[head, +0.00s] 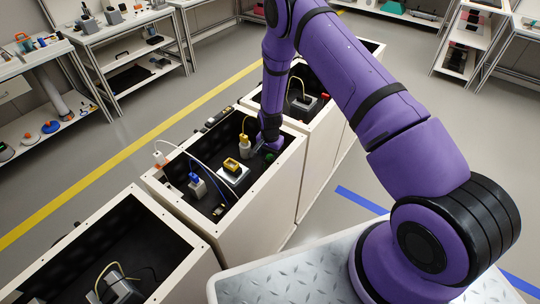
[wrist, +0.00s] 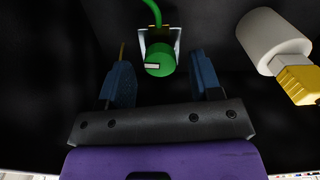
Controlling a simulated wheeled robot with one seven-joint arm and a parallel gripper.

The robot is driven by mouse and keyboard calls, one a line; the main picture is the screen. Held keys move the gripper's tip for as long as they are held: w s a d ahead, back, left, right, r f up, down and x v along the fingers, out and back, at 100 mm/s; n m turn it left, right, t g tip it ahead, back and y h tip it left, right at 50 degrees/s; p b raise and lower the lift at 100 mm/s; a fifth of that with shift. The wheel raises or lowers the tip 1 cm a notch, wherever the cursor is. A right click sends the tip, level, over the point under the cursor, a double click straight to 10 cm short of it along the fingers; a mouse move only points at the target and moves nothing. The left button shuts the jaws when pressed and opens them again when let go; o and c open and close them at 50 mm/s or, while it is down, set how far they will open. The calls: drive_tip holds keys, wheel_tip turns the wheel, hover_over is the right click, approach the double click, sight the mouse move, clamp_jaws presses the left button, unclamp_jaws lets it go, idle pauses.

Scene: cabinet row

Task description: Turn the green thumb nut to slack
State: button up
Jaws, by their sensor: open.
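The green thumb nut (wrist: 161,58) is in the upper middle of the wrist view, in front of a small bright metal plate. A pale mark crosses its face, and a green cable (wrist: 155,12) rises behind it. In the head view, the nut (head: 269,156) is a small green spot inside the middle open cabinet. My gripper (wrist: 161,78) is open, with one blue finger on each side of the nut. Gaps show between the fingers and the nut. I cannot tell whether the fingertips reach its depth. In the head view, my gripper (head: 266,145) is low inside that cabinet, partly hidden.
A white cylinder (wrist: 272,40) with a yellow plug (wrist: 298,82) is close on the right in the wrist view.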

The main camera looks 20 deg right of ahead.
sight(270, 156)
drive_tip(key=shift+f, duration=0.55)
drive_tip(key=c, duration=0.9)
drive_tip(key=shift+n, duration=0.8)
drive_tip(key=shift+c, duration=0.2)
drive_tip(key=o, duration=0.9)
drive_tip(key=shift+o, duration=0.2)
drive_tip(key=shift+r, duration=0.15)
wheel_tip(270, 156, up, 10)
drive_tip(key=shift+r, duration=0.25)
